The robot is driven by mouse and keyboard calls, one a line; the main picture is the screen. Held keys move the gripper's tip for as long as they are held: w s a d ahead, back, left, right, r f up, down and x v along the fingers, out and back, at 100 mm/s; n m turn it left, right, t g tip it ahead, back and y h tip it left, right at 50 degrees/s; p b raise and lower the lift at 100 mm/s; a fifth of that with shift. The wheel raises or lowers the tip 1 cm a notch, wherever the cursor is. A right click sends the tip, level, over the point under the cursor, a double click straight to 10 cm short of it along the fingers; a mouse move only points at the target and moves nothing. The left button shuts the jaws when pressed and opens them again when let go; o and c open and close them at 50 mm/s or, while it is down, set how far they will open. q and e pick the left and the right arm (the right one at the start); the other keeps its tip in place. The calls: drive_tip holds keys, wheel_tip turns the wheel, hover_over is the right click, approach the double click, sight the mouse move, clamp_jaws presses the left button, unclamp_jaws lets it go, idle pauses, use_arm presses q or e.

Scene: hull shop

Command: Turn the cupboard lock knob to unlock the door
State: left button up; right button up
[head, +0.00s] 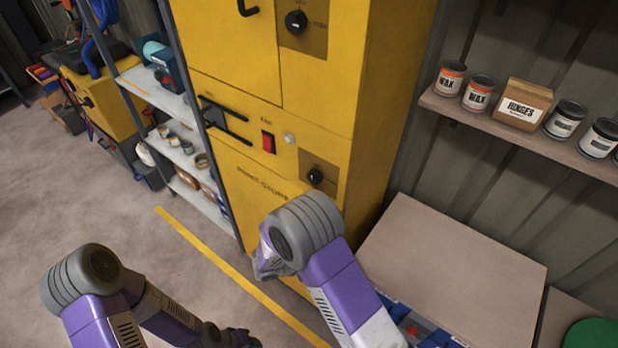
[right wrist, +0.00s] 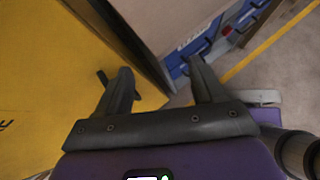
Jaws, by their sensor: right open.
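The yellow cupboard (head: 235,75) stands upright in the middle of the head view. A black round knob (head: 296,22) sits on a brown plate on its upper door. A smaller black knob (head: 315,176) sits on a plate lower down. My right arm is in front of the cupboard's lower part in the head view, and its gripper is hidden there. In the right wrist view my right gripper (right wrist: 160,78) is open and empty beside the yellow face (right wrist: 50,90). A small dark part shows by its left finger; I cannot tell which. My left gripper (head: 236,338) is low, its jaws unclear.
Black bar handles (head: 225,120) and a red switch (head: 268,142) are on the cupboard front. A shelf (head: 530,137) with tins and a box is at right, above a flat board (head: 455,255). A storage rack (head: 165,95) stands left.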

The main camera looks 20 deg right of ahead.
drive_tip(key=w+a+r+n+t+h, duration=0.2)
drive_tip(key=w+r+t, duration=0.1)
drive_tip(key=w+r, duration=0.3)
drive_tip(key=n+t+h+p, duration=0.2)
drive_tip(key=t+h, duration=0.1)
drive_tip(key=t, duration=0.3)
approach(312, 179)
drive_tip(key=d, duration=0.1)
drive_tip(key=x, duration=0.6)
drive_tip(key=shift+w+d+r, duration=0.1)
drive_tip(key=shift+w+r, duration=0.05)
drive_tip(key=shift+w, duration=0.3)
drive_tip(key=shift+w+d, duration=0.35)
drive_tip(key=shift+d, duration=0.15)
